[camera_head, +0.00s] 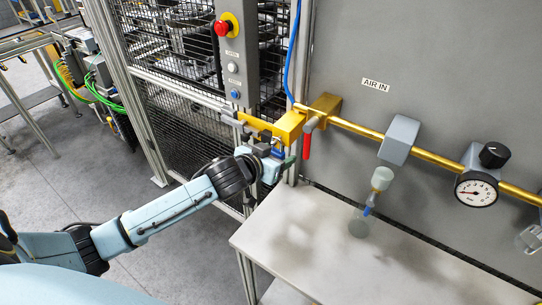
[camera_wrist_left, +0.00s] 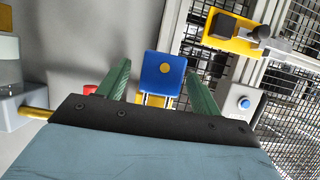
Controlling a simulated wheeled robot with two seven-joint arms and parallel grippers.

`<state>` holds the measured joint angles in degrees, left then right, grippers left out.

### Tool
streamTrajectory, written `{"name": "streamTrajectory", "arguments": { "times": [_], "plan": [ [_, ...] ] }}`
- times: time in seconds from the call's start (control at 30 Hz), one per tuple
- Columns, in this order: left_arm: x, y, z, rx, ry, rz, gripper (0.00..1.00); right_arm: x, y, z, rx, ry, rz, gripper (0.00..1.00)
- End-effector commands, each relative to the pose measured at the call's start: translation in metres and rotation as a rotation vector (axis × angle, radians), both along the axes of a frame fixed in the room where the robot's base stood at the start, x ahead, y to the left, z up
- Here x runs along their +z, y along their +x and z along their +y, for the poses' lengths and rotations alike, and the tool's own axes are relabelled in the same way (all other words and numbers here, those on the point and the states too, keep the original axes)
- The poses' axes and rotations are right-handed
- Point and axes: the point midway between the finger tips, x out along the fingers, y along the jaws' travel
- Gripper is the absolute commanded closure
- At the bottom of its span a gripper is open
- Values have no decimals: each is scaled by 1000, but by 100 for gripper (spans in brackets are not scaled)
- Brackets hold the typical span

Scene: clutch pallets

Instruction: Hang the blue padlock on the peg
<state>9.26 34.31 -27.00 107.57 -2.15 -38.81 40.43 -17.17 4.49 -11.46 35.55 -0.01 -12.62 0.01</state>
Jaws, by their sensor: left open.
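The blue padlock (camera_wrist_left: 162,70) shows in the left wrist view, its face with a round brass spot towards the camera and its shackle legs towards the gripper. My left gripper (camera_head: 284,160) is open, its green fingers on either side of the padlock with a visible gap at each side. A yellow bracket (camera_wrist_left: 238,40) with dark, stubby parts is at the upper right of the wrist view; I cannot tell which part is the peg. My right gripper is not in view.
A red valve handle (camera_head: 306,145) hangs close beside the gripper. A brass pipe (camera_head: 350,126) runs right to a gauge (camera_head: 476,191). A pale table (camera_head: 330,250) below is mostly clear. A mesh fence (camera_head: 175,130) and a button box (camera_head: 232,60) stand behind.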

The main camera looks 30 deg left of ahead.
Motion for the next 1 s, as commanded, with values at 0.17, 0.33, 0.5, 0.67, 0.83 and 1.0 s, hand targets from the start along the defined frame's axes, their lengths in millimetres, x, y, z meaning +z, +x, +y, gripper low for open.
{"name": "streamTrajectory", "arguments": {
  "times": [0.17, 0.33, 0.5, 0.67, 0.83, 1.0],
  "plan": [
    [4, -14, 2, 0, 0, 1, 35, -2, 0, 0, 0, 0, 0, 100],
    [15, -42, 6, -2, -1, 1, 35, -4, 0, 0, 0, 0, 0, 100],
    [29, -73, 10, -1, 1, 1, 35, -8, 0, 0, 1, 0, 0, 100],
    [40, -99, 14, -1, 1, 0, 35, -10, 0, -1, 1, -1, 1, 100],
    [48, -116, 16, 0, 1, 0, 35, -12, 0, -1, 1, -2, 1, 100],
    [51, -122, 17, 0, 0, 0, 35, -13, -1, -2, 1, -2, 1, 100]
  ]
}}
